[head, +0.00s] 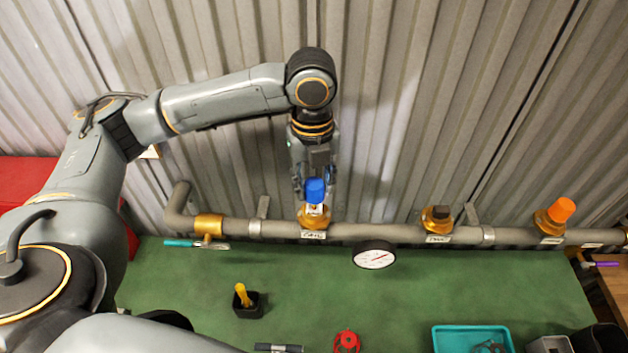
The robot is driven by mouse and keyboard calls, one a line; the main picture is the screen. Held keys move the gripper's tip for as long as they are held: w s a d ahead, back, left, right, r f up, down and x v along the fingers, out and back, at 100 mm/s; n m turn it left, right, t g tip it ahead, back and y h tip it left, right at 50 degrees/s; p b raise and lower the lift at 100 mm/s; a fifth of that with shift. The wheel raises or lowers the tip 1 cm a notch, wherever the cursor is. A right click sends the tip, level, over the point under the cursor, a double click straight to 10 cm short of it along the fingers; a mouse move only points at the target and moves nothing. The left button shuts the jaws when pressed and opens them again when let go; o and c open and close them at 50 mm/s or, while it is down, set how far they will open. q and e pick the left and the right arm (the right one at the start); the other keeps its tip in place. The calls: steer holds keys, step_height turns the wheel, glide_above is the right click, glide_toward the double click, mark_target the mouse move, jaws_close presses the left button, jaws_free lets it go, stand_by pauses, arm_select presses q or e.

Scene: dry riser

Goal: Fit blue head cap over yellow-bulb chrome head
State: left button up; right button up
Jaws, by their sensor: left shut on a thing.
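My left gripper (315,180) points down at the pipe and is shut on the blue head cap (315,190). The cap is upright, directly over the left brass fitting (312,219) on the pipe. A small pale part shows just under the cap, where the head would be. I cannot make out a chrome head or yellow bulb, and I cannot tell whether the cap is seated or just above. My right gripper is not in view.
The grey pipe (375,232) runs along the corrugated wall. It carries a middle brass fitting (437,219), an orange-capped fitting (560,211), a gauge (374,255) and a teal-handled valve (207,228). The green surface (310,290) below holds a black cup (249,306) and a teal tray (471,337).

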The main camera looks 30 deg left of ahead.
arm_select(q)
steer(key=shift+f+b, duration=0.35)
steer(key=shift+f, duration=1.45)
steer(key=o, duration=0.8)
steer(key=shift+c, duration=0.2)
step_height(320, 180, up, 12)
